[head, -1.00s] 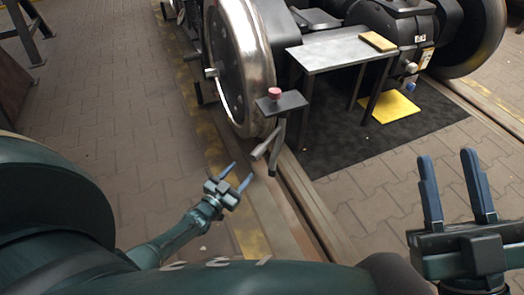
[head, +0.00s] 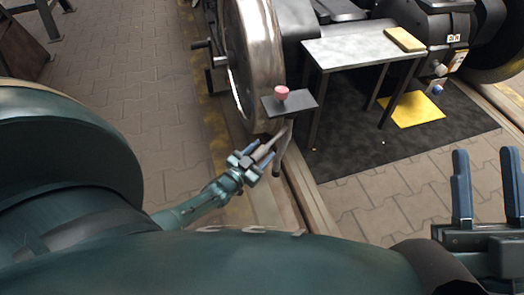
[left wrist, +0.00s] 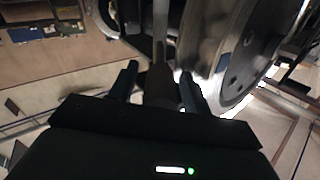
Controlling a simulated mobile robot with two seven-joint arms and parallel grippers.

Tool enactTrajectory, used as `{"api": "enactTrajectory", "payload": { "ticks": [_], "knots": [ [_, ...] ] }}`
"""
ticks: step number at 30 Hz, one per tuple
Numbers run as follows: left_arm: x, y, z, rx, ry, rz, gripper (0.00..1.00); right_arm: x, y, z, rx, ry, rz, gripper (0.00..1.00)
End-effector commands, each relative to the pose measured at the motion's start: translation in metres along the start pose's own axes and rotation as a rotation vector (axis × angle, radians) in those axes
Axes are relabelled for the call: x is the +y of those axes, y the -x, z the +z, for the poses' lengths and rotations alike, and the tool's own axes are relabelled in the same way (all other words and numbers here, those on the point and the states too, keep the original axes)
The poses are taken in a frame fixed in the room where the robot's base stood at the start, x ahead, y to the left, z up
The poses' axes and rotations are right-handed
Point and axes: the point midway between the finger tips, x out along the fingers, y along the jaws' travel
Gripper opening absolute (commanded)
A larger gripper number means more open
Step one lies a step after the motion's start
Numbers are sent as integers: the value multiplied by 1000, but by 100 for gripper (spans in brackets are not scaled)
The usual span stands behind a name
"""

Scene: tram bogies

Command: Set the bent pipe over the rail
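The bent pipe (head: 283,133) is grey and hangs below a small dark plate with a pink knob (head: 281,93), beside the big wheel. One arm of it slopes down toward my left gripper. My left gripper (head: 264,156) is open, its fingers either side of this arm. In the left wrist view the pipe (left wrist: 160,80) stands between the two fingertips, with gaps beside it. How the pipe is held at its top is unclear. The rail (head: 318,205) runs along the floor just right of the pipe. My right gripper (head: 487,188) is open and empty at the right edge.
The big steel wheel (head: 262,50) stands close behind the pipe. A grey metal table (head: 350,48) with a tan block (head: 404,39) stands on a black mat (head: 455,127) with a yellow sheet (head: 412,109).

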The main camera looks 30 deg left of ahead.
Motion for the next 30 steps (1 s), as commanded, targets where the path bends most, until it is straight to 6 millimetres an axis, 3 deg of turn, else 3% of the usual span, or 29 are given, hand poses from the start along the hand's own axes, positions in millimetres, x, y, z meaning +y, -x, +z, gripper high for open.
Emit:
{"api": "enactTrajectory", "payload": {
  "ticks": [17, 30],
  "knots": [
    [0, 0, 0, 1, 0, 0, 0, 0, 1, 0, -2, -1, 0, 36],
    [-1, 2, -1, 1, 0, 0, 0, 0, 0, 0, -5, -2, -1, 36]
  ]
}}
